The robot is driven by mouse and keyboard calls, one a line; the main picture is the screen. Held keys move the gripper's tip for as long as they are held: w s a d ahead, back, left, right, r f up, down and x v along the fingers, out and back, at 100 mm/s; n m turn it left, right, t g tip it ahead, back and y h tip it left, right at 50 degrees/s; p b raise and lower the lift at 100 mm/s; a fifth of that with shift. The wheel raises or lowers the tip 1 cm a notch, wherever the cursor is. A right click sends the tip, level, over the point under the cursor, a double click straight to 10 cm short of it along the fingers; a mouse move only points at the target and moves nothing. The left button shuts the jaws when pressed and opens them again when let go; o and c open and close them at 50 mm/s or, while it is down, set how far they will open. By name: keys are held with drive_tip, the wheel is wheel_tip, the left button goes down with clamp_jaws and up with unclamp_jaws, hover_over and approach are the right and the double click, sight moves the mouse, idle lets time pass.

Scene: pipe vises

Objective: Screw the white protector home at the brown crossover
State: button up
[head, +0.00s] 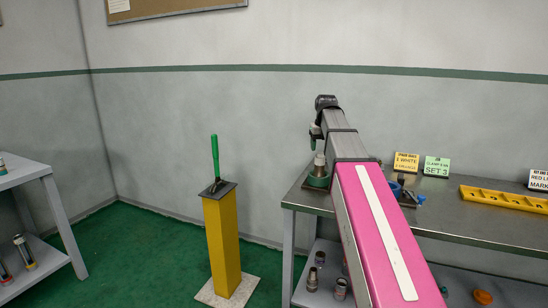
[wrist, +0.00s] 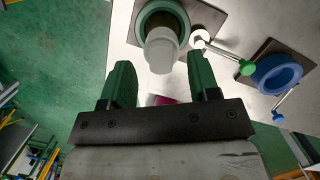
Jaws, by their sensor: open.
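The white protector (wrist: 162,50) shows in the wrist view as a pale cylinder at the end of the brown crossover (wrist: 168,20), roughly upright. The crossover stands inside the green ring of a vise (wrist: 143,14). In the head view the pale protector (head: 319,158) sits above the green vise (head: 318,181) at the bench's left end. My gripper (wrist: 162,80) is open, with its two green fingers spread and nothing between them. In the head view my gripper (head: 315,143) is just above the protector. How far the thread is engaged cannot be told.
A blue-ringed vise (wrist: 277,74) stands to the right, with a green-knobbed handle (wrist: 246,68) between the vises. A yellow tray (head: 505,198) and sign cards (head: 437,166) are farther right on the bench. A yellow post (head: 222,245) with a green lever stands left of the bench.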

drive_tip(key=n, duration=0.4)
drive_tip(key=shift+y, duration=0.4)
drive_tip(key=n, duration=0.3)
drive_tip(key=shift+g+y, duration=0.3)
drive_tip(key=n, duration=0.3)
drive_tip(key=n+g, duration=0.1)
drive_tip(key=n, duration=0.3)
drive_tip(key=shift+y, duration=0.3)
drive_tip(key=n+g, duration=0.1)
drive_tip(key=n, duration=0.3)
drive_tip(key=shift+n, duration=0.3)
drive_tip(key=n, duration=0.3)
drive_tip(key=shift+g, duration=0.3)
drive_tip(key=n+g+h, duration=0.1)
drive_tip(key=n, duration=0.6)
